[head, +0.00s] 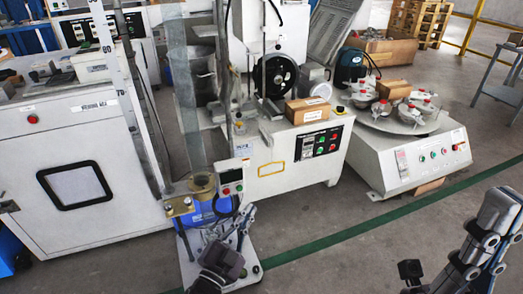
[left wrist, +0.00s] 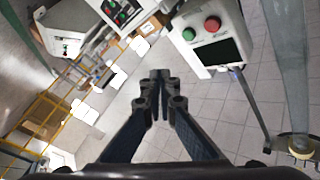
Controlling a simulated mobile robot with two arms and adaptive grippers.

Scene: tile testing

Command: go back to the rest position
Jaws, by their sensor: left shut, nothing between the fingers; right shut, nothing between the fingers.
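My left gripper (head: 249,212) is low in the middle of the head view, in front of the machine with the blue body. Its fingers point up and away. In the left wrist view its fingers (left wrist: 160,78) meet at the tips, with nothing between them. My right gripper (head: 503,200) is at the lower right edge of the head view, over the floor. It is shut and appears empty, partly cut off by the frame.
A small control box (head: 230,182) on the blue machine (head: 200,215) is close to my left gripper; its red and green buttons show in the wrist view (left wrist: 215,50). A turntable machine (head: 400,160) stands further back. The floor (head: 350,255) between my grippers is clear.

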